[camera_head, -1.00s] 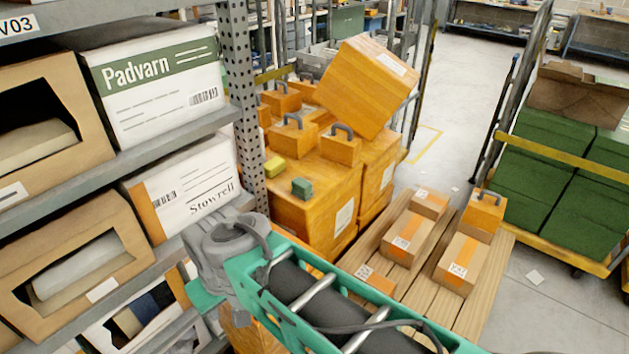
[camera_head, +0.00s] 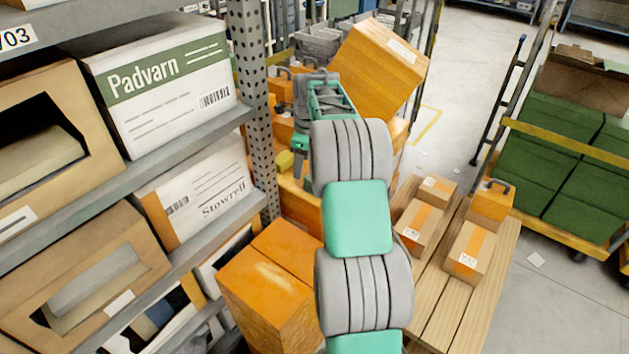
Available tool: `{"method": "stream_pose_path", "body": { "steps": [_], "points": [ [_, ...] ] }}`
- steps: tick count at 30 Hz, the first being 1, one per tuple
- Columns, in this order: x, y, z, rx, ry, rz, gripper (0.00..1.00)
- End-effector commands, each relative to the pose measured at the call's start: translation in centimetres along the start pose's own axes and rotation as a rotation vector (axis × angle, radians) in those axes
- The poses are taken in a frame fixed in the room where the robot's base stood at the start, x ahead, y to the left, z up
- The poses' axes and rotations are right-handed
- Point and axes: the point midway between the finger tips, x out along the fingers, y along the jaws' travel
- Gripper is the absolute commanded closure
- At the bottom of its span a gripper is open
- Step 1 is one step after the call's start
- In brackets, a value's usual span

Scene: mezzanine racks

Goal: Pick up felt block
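A small yellow block (camera_head: 285,161) lies on top of the orange boxes beside the rack post, partly hidden by my arm. I cannot tell from its surface whether it is felt. A small dark green block, seen earlier on the same box top to its right, is now hidden behind my arm. My gripper (camera_head: 299,158) is over the orange boxes, just right of the yellow block and apart from it in the picture. Its fingertips are small and partly covered, so I cannot tell if they are open or hold anything.
A perforated rack post (camera_head: 255,100) and shelves with a Padvarn carton (camera_head: 165,80) stand close on the left. A large tilted orange box (camera_head: 380,72) is behind my arm. A wooden pallet (camera_head: 440,310) with cartons lies right. Clear floor (camera_head: 480,90) lies beyond.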

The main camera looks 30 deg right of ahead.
Motion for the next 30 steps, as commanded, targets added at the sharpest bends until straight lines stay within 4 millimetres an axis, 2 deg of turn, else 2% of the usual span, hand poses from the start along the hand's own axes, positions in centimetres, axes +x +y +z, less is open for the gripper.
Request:
{"method": "stream_pose_path", "body": {
  "steps": [1,3,6,16,22,29,30],
  "points": [
    [1.3,-2.1,-1.6,0.143,0.004,0.009,0.38],
    [2.8,-3.9,-3.1,0.31,0.008,0.014,0.38],
    [4.0,-5.2,-4.3,0.44,0.01,0.016,0.38],
    [8.0,-5.3,-4.3,0.471,0.012,0.018,0.38],
    [11.5,-5.3,-4.1,0.47,0.012,0.018,0.38],
    [11.9,-5.3,-4.1,0.469,0.01,0.014,0.38],
    [11.9,-5.3,-4.1,0.469,0.01,0.015,0.41]
  ]
}}
